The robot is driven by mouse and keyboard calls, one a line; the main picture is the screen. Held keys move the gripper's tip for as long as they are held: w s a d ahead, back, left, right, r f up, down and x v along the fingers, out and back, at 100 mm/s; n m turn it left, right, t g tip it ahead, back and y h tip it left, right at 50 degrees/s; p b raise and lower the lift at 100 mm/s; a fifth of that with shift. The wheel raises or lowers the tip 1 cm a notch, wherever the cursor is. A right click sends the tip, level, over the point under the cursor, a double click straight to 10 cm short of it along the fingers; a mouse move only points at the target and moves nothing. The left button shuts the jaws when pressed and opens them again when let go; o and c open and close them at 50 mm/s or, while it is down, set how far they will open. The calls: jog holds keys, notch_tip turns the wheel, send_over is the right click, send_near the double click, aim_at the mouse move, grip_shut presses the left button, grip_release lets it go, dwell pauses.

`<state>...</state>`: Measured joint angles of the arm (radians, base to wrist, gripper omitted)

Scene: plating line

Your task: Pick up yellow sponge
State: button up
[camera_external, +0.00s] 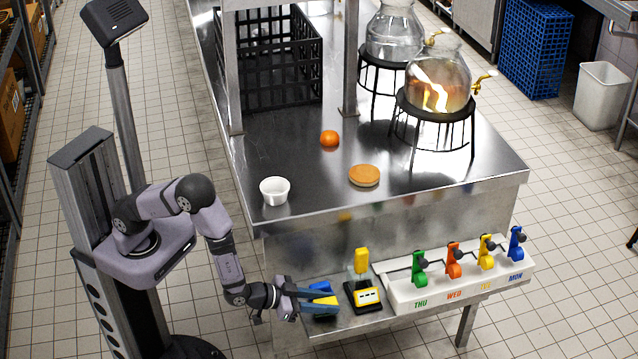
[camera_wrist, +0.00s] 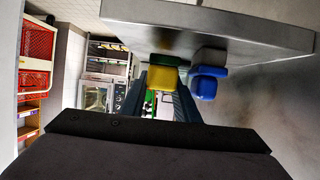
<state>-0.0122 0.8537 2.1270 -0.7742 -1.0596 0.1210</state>
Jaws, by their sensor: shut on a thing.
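The yellow sponge (camera_wrist: 165,77), with a green side, sits between the two fingers of my gripper (camera_external: 318,294) in the wrist view. My gripper is shut on it. In the external view only a small patch of yellow (camera_external: 326,301) shows between the fingers, at the left end of the low front shelf. A blue block (camera_wrist: 208,84) lies close beside the sponge in the wrist view. Whether the sponge touches the shelf cannot be told.
A yellow-and-black device (camera_external: 367,297) stands just right of my gripper on the shelf (camera_external: 345,325). A white rack (camera_external: 405,290) with several coloured dispensers is farther right. The steel table (camera_external: 300,175) above holds a white cup (camera_external: 274,191), an orange (camera_external: 329,138) and a round tan bun (camera_external: 364,175).

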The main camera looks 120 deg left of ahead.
aim_at(326, 302)
notch_tip(326, 302, up, 8)
jog(key=shift+r+p, duration=0.2)
jog(key=shift+p, duration=0.3)
